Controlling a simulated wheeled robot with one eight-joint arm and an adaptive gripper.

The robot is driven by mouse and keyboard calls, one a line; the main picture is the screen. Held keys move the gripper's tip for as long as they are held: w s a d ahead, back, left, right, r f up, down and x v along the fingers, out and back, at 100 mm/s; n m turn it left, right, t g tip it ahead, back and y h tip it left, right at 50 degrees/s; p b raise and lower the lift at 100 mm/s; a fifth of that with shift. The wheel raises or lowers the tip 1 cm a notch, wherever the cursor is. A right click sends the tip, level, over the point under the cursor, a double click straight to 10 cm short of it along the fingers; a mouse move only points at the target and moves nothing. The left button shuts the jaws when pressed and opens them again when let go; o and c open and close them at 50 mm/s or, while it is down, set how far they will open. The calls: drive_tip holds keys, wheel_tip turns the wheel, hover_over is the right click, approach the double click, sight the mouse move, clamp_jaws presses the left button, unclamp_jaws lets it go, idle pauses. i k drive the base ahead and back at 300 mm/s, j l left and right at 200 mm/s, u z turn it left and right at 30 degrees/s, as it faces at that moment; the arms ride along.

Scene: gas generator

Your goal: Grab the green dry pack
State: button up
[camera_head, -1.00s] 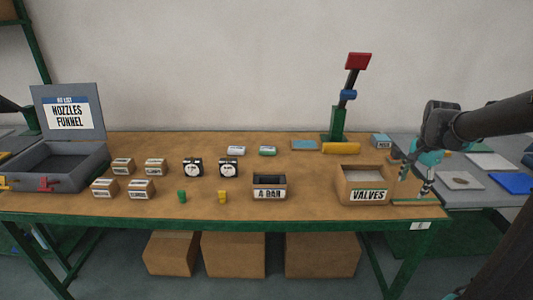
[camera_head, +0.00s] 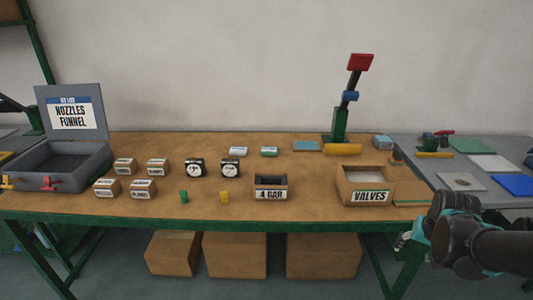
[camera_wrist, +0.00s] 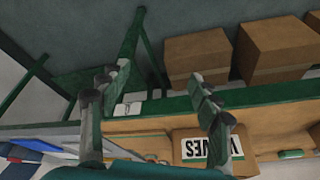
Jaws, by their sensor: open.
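A small white pack with a green band (camera_head: 269,151), the likely green dry pack, lies flat toward the back middle of the wooden table (camera_head: 320,215). A similar pack with a blue-grey top (camera_head: 238,151) lies just left of it. My gripper (camera_head: 408,240) is at the front right corner of the table, well apart from both packs. In the wrist view my gripper (camera_wrist: 158,88) has its fingers spread with nothing between them. A small green item (camera_wrist: 290,154) shows at the lower right there; I cannot tell whether it is the pack.
The VALVES box (camera_head: 367,186) stands between my gripper and the packs. The 4 BAR box (camera_head: 271,187), gauges (camera_head: 230,168), small boxes (camera_head: 125,167) and a green-based stand (camera_head: 340,125) occupy the table.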

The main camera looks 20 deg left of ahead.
sight(265, 151)
drive_tip(key=u, duration=1.45)
